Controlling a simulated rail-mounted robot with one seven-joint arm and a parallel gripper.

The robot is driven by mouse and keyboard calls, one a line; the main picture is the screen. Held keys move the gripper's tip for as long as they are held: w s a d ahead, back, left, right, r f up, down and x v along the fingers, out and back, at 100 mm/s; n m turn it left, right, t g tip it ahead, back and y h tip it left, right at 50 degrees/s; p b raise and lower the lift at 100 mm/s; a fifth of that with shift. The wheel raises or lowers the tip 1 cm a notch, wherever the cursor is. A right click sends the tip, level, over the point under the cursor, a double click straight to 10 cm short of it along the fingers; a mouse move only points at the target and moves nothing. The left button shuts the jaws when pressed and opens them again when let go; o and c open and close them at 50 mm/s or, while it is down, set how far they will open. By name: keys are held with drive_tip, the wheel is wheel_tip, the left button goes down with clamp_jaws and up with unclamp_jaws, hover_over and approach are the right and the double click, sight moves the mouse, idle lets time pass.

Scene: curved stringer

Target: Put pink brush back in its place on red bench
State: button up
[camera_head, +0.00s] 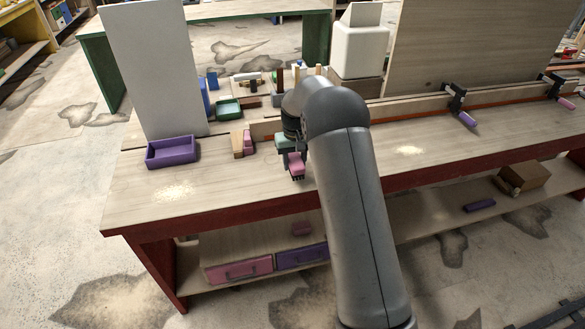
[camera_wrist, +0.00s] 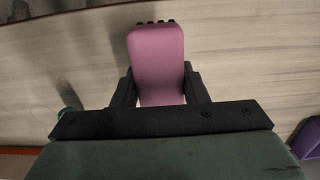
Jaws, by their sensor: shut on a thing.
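The pink brush (camera_head: 297,164), with dark bristles at its lower end, is held in my gripper (camera_head: 292,160) above the front part of the red bench's wooden top (camera_head: 220,190). In the wrist view the pink brush (camera_wrist: 156,55) sits between the two dark fingers of my gripper (camera_wrist: 158,88), which press on its sides. Its far end with dark bristle tips points to the top of that picture. Whether the bristles touch the bench top I cannot tell.
A purple tray (camera_head: 172,152) stands to the left, in front of a tall white panel (camera_head: 155,70). A small pink and wooden item (camera_head: 243,144) lies between tray and gripper. A green tray (camera_head: 229,109) stands behind. Clamps (camera_head: 458,104) hold a board at right. The front left top is clear.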

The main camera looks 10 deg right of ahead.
drive_tip(key=shift+w+a+f, duration=0.1)
drive_tip(key=shift+a+f, duration=0.15)
drive_tip(key=shift+f, duration=0.1)
drive_tip(key=shift+f+p, duration=0.35)
drive_tip(key=shift+f, duration=1.2)
drive_tip(key=shift+f, duration=0.1)
drive_tip(key=shift+f, duration=0.15)
drive_tip(key=o, duration=1.1)
